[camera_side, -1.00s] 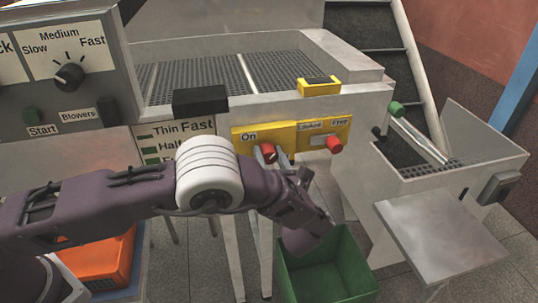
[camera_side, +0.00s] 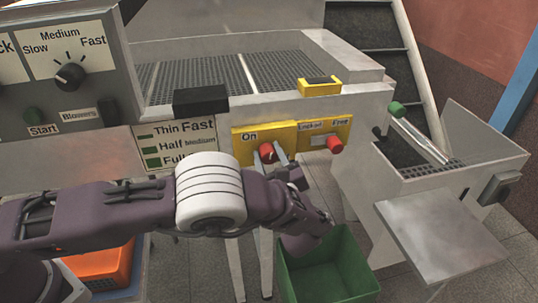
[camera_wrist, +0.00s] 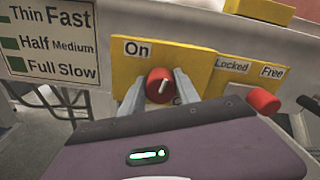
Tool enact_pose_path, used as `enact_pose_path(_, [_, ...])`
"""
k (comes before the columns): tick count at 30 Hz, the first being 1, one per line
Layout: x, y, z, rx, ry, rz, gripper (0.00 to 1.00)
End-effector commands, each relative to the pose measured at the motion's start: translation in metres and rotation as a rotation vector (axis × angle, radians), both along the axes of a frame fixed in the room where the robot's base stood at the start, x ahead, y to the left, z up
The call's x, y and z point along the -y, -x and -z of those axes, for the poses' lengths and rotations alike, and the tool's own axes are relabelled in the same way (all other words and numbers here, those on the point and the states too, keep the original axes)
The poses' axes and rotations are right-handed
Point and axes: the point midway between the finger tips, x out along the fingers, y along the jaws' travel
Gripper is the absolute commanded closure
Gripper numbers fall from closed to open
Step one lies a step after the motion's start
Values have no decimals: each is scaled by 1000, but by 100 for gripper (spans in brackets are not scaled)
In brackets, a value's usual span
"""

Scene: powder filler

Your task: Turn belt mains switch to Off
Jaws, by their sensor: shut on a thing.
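The belt mains switch is a red round knob (camera_side: 266,153) on a yellow plate (camera_side: 242,151) labelled On at its upper left. In the wrist view the knob (camera_wrist: 159,84) has a pale pointer line that stands near upright, leaning a little right. A second label at the knob's lower right is mostly hidden by a finger. My gripper (camera_wrist: 159,92) is shut on the knob, one finger on each side. It also shows in the side view (camera_side: 271,153), reaching up from below.
A second red knob (camera_side: 335,144), labelled Locked and Free, sits close to the right. A green bin (camera_side: 328,268) stands below my wrist. An orange crate (camera_side: 105,262) is at lower left. A grey metal shelf (camera_side: 440,235) juts out at right.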

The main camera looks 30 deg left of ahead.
Motion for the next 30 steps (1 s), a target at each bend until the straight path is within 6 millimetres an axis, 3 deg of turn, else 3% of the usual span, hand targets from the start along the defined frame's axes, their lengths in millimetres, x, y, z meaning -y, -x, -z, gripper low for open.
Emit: enact_pose_path(30, [-1, 2, 2, 622, 619, 2, 100])
